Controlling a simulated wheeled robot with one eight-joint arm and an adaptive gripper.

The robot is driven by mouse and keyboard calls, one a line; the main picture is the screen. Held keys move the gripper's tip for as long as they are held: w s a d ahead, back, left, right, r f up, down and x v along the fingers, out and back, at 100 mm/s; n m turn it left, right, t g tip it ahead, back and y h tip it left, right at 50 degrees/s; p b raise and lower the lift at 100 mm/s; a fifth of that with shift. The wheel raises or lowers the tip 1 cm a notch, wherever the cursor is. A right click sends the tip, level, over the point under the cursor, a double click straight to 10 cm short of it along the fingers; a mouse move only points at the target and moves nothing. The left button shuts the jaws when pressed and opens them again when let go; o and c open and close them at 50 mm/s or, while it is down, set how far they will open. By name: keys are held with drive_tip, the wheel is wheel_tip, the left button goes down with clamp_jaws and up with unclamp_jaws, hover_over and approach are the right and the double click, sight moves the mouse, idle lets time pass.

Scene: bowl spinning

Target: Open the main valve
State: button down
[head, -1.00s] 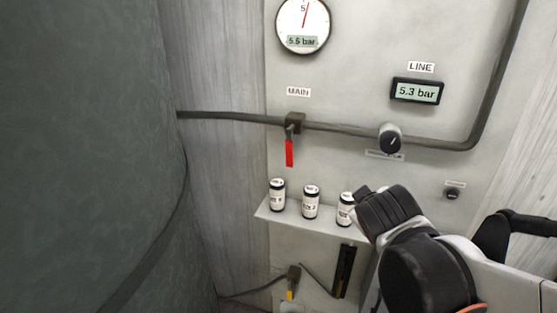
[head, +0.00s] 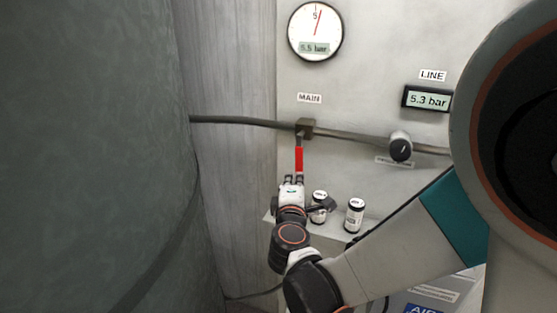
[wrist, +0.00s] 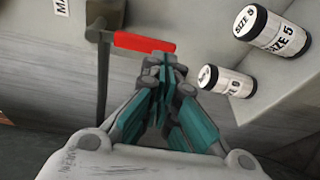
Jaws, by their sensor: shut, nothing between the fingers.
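The main valve (head: 306,128) sits on the dark pipe under the MAIN label (head: 309,98). Its red handle (head: 299,159) hangs straight down from the valve, across the pipe's line. My gripper (head: 294,180) is at the lower end of the red handle in the head view. In the wrist view the red handle (wrist: 144,41) lies just beyond the fingertips of my gripper (wrist: 164,62), which are closed together and empty. I cannot tell whether the fingertips touch the handle.
Canisters (head: 355,215) stand on the shelf (head: 333,231) just right of my gripper; they also show in the wrist view (wrist: 272,30). A black knob (head: 401,149) is on the pipe to the right. The gauge (head: 315,31) reads 5.5 bar and the LINE display (head: 428,99) 5.3 bar.

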sight(299, 160)
drive_tip(key=s+a+t+y, duration=0.1)
drive_tip(key=s+a, duration=0.1)
drive_tip(key=a, duration=0.4)
drive_tip(key=w+b, duration=0.2)
drive_tip(key=w, duration=0.8)
drive_tip(key=shift+n, duration=0.3)
drive_tip(key=d, duration=0.1)
drive_tip(key=s+d, duration=0.1)
drive_tip(key=d, duration=0.2)
drive_tip(key=shift+s+d+r, duration=0.15)
drive_tip(key=shift+s+r, duration=0.05)
drive_tip(key=shift+s, duration=0.15)
